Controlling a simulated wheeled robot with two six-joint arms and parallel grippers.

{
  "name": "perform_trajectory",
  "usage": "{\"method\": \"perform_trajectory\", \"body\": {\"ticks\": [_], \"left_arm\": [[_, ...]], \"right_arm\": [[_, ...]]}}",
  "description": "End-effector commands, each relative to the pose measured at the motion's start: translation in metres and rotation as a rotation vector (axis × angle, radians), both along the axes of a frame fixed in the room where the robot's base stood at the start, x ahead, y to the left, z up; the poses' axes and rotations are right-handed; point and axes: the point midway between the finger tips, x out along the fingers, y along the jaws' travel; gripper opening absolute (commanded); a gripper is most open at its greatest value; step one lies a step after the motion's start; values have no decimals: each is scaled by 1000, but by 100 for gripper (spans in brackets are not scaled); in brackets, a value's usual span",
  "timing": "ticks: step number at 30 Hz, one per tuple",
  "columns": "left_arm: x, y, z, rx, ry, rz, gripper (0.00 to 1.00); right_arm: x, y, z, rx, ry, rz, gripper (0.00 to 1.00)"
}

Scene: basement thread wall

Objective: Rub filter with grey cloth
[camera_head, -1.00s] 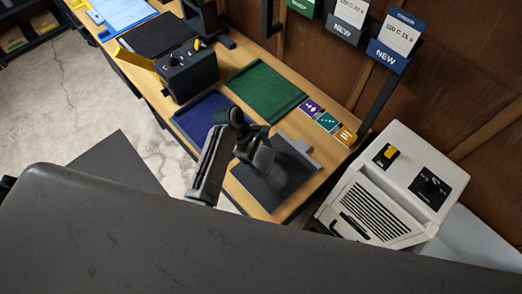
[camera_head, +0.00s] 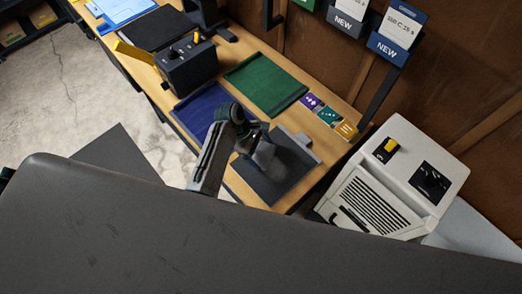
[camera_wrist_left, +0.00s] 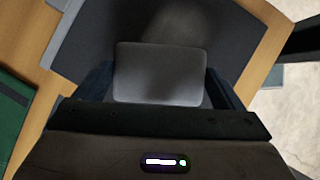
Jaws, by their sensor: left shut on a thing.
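My left gripper (camera_head: 264,150) comes in from the left over the near end of the wooden bench. It is shut on a grey, rounded block-like thing (camera_wrist_left: 160,75), which sits between its fingers in the left wrist view. I take this to be the grey cloth, though its folds cannot be made out. In the head view it shows as a blurred grey shape (camera_head: 268,160) above a dark flat panel (camera_head: 284,187). The panel has a lighter grey tab at its far edge. Whether this panel is the filter, and whether the grey thing touches it, I cannot tell. My right gripper is not in view.
A blue mat (camera_head: 204,108) and a green mat (camera_head: 266,84) lie on the bench (camera_head: 232,48). A black switch box (camera_head: 187,68) stands beyond them. A white machine (camera_head: 395,180) stands to the right. Small coloured cards (camera_head: 328,116) lie along the back edge.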

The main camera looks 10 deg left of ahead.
Motion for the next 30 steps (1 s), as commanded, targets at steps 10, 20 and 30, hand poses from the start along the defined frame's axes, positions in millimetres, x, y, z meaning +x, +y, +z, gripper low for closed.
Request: {"method": "perform_trajectory", "body": {"ticks": [10, 20, 30], "left_arm": [[0, 0, -7, 0, 1, -1, 72], [0, 0, -14, 0, -1, 1, 72], [0, 0, -18, 0, 0, 0, 72]], "right_arm": [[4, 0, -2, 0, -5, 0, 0], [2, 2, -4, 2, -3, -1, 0], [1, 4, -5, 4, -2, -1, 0]]}}
